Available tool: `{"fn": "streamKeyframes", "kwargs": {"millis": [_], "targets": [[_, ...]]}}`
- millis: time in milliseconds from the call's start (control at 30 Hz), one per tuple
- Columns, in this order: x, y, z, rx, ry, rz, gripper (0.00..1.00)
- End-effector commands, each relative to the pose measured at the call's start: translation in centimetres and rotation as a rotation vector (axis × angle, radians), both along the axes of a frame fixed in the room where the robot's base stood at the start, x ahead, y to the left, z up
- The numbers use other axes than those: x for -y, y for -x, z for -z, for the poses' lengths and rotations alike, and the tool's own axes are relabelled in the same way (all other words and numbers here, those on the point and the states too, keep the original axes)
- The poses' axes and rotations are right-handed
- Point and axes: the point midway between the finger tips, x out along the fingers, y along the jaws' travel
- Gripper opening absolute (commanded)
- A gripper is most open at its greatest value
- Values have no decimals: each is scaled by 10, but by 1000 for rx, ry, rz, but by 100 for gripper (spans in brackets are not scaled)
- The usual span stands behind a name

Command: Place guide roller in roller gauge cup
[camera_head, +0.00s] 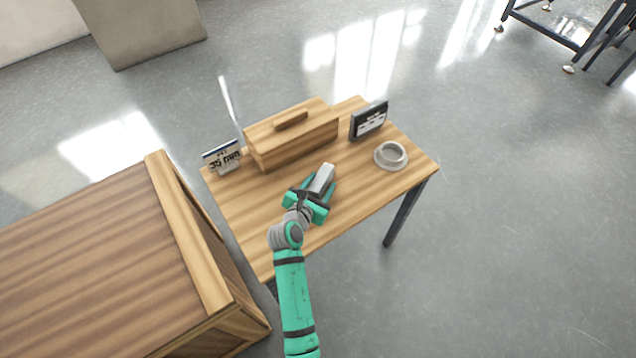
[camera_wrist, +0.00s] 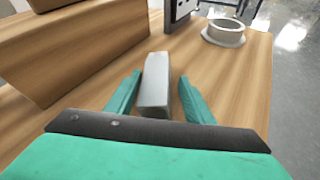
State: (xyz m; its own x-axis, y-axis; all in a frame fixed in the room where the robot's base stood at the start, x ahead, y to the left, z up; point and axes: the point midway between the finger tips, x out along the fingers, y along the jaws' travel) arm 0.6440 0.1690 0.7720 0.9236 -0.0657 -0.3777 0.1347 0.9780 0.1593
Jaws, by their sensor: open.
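The guide roller, a grey block-like piece (camera_head: 322,177), lies on the small wooden table in front of my gripper (camera_head: 318,189). In the wrist view the grey roller (camera_wrist: 155,84) sits between my two green fingers (camera_wrist: 157,92). The fingers are open, with a visible gap on the right side and a narrower one on the left. The roller gauge cup, a round light-grey cup on a wider base (camera_head: 391,155), stands at the table's right side. It also shows at the upper right in the wrist view (camera_wrist: 225,31). It looks empty.
A wooden box with a handle (camera_head: 292,137) stands at the back of the table (camera_head: 240,215). A printed sign (camera_head: 222,157) is at its left, and a dark framed display (camera_head: 369,121) is at its right. A larger wooden cabinet (camera_head: 90,270) is at the left. The table's front right is clear.

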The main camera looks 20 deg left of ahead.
Motion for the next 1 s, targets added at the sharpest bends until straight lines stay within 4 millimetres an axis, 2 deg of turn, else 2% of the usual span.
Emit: {"fn": "streamKeyframes", "kwargs": {"millis": [167,400,600,767,1000], "targets": [[-2,25,-9,0,2,-4,48],[-6,71,-28,1,0,-4,48],[-8,98,-40,1,0,-4,48],[-9,108,-43,0,0,-3,48],[-7,111,-43,-1,-8,0,48]]}}
